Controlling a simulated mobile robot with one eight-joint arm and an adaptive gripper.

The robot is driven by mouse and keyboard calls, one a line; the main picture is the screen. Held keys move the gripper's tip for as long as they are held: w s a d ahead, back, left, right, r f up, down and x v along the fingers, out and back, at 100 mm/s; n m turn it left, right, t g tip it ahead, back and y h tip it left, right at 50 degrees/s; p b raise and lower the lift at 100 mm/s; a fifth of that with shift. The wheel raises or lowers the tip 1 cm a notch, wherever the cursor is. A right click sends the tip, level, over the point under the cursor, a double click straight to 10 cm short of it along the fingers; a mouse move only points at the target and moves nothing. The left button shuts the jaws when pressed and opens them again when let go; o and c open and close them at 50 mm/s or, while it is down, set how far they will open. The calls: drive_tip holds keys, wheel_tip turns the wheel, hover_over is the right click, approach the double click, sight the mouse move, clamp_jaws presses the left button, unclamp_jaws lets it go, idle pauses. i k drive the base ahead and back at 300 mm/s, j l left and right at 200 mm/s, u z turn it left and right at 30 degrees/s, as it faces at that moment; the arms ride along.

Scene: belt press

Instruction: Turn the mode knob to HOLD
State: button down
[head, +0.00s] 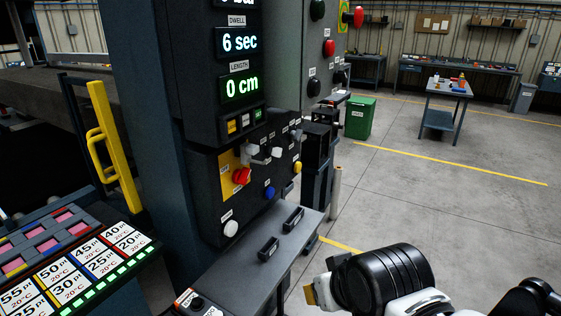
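A dark control panel (212,205) stands left of centre, below a display reading 6 sec and 0 cm. It carries several controls: a red knob (241,176) on a yellow plate, pale grey knobs (276,152), a blue button (269,192), a yellow button (297,167) and a white button (230,228). A black knob (314,88) is on the grey cabinet behind. The labels are too small to read, so I cannot tell which is the mode knob or its setting. My gripper (318,291) is low right of the panel, apart from it; its fingers are not clear.
A grey shelf (235,275) with two black handles juts out below the panel. A yellow handle (112,150) and a lit chart of settings (85,265) are at left. A green bin (359,118) and a table (446,90) stand behind. The floor at right is open.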

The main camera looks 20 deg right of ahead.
sight(295, 136)
drive_tip(key=i+z, duration=0.35)
drive_tip(key=i, duration=0.9)
